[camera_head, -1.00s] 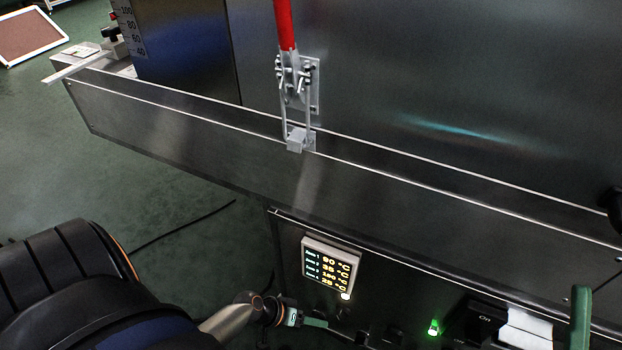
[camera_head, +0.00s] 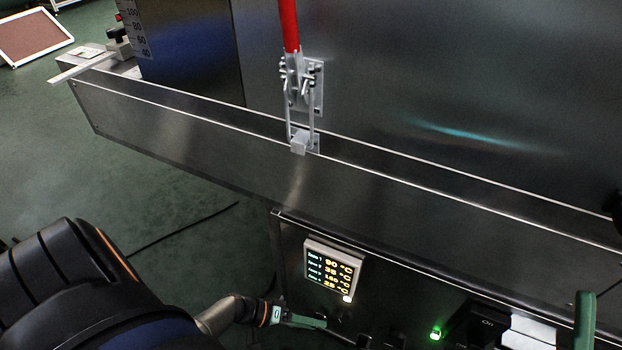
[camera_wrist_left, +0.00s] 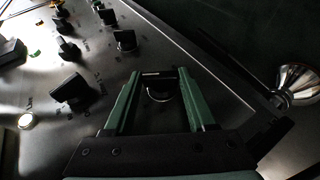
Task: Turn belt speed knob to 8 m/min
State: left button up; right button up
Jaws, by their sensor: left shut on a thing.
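In the left wrist view, the green fingers of my left gripper (camera_wrist_left: 160,100) are on either side of a dark knob (camera_wrist_left: 159,87) on the control panel (camera_wrist_left: 115,75). The gripper is shut on this knob. The knob's label and pointer cannot be read, so I cannot tell its setting. In the head view, my left gripper (camera_head: 318,324) reaches in low from the left, against the panel below the display (camera_head: 333,270). At the right edge, a green finger of my right gripper (camera_head: 584,318) shows; the rest of it is out of view.
Several other black knobs, including one nearby (camera_wrist_left: 72,90), stand on the panel near a lit button (camera_wrist_left: 26,120). A green light (camera_head: 435,333) glows beside a black switch (camera_head: 478,325). The long metal side rail (camera_head: 200,140) overhangs the panel. A red-handled clamp (camera_head: 289,28) stands above.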

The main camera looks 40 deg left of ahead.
pick_arm(q)
jog(key=shift+s+f, duration=0.1)
dwell(0.3)
jog(key=o, duration=1.4)
jog(key=shift+c, duration=0.2)
jog(key=p+v, duration=0.3)
jog(key=v, duration=0.9)
jog(key=shift+a, duration=0.3)
jog(key=shift+s, duration=0.1)
